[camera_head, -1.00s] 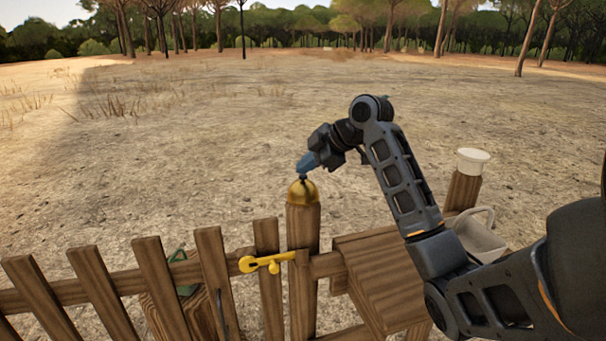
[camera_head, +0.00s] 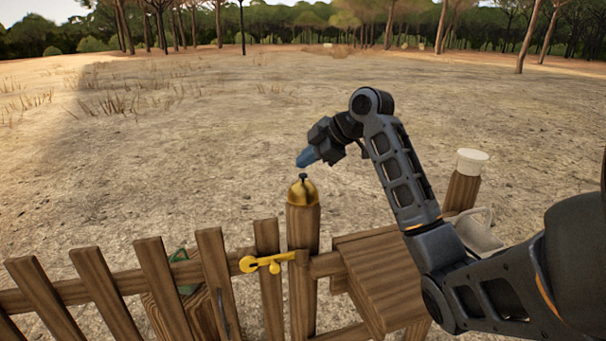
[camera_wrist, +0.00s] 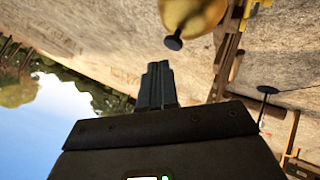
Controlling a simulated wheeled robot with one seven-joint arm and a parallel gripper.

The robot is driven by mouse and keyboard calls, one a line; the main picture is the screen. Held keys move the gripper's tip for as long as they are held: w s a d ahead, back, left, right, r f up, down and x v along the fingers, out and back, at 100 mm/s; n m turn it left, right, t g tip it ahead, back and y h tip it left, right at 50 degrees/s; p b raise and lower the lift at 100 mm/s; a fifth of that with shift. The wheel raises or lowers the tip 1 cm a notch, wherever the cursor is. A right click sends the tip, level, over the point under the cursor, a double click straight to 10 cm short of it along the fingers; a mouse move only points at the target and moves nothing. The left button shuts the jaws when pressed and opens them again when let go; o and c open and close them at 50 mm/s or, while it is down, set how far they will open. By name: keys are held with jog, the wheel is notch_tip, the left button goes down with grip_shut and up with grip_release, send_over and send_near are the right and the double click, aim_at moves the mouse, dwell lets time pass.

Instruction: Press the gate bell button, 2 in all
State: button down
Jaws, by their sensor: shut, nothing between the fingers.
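The gate bell (camera_head: 303,193) is a brass dome on top of a wooden post. Its small dark button (camera_head: 303,176) stands up from the dome's top. In the wrist view the bell (camera_wrist: 190,14) is at the top edge, with its dark button (camera_wrist: 173,43) pointing toward the fingers. My gripper (camera_head: 305,158) is just above the button, with a small gap between them. Its fingers are shut and empty; they also show together in the wrist view (camera_wrist: 156,84).
A yellow latch (camera_head: 262,264) is on the wooden fence (camera_head: 160,285) below the bell. A wooden shelf (camera_head: 380,270) is right of the post. A post with a white cap (camera_head: 472,160) and a pale container (camera_head: 478,232) stand further right. Open ground lies behind.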

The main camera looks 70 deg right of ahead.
aim_at(306, 176)
jog(key=shift+r+p, duration=1.7)
jog(key=shift+r, duration=0.85)
